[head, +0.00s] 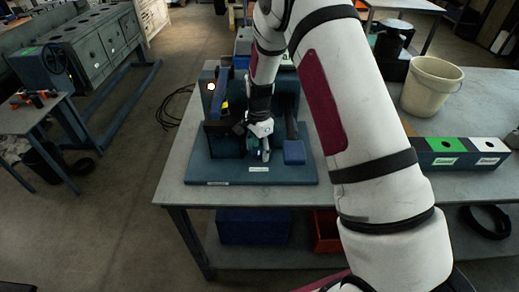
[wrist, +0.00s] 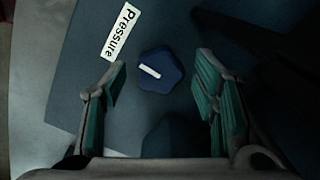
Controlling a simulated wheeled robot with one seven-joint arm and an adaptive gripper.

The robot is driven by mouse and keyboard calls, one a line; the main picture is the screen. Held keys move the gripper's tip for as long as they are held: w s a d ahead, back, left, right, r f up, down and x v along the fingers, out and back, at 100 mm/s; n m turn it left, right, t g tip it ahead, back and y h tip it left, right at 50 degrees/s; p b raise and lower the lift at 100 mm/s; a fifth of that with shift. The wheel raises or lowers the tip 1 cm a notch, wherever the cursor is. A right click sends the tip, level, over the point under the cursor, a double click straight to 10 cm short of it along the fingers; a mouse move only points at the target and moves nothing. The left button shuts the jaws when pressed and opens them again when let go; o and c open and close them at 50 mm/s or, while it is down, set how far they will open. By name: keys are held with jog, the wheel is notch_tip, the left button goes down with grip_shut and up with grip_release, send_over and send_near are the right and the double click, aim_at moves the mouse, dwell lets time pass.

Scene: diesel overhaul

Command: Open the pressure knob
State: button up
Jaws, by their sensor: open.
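The pressure knob (wrist: 161,71) shows in the wrist view as a dark blue, lobed knob with a white bar mark on its face. A white label reading "Pressure" (wrist: 121,32) is beside it on the dark blue surface. My gripper (wrist: 160,88) is open, with one teal-padded finger on each side of the knob and gaps between. I cannot tell how far the fingertips are from the surface. In the head view my gripper (head: 262,141) is low at the blue test device (head: 222,140) on the table; the knob is not distinguishable there.
The device stands on a blue base plate (head: 215,176) on the grey table (head: 180,185). A blue-ended lever (head: 293,152) is right of my gripper. A beige bucket (head: 431,87) and a bin row with green and white sections (head: 446,146) are further right.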

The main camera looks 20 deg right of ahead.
jog(key=shift+f, duration=0.2)
jog(key=c, duration=1.1)
jog(key=shift+c, duration=0.2)
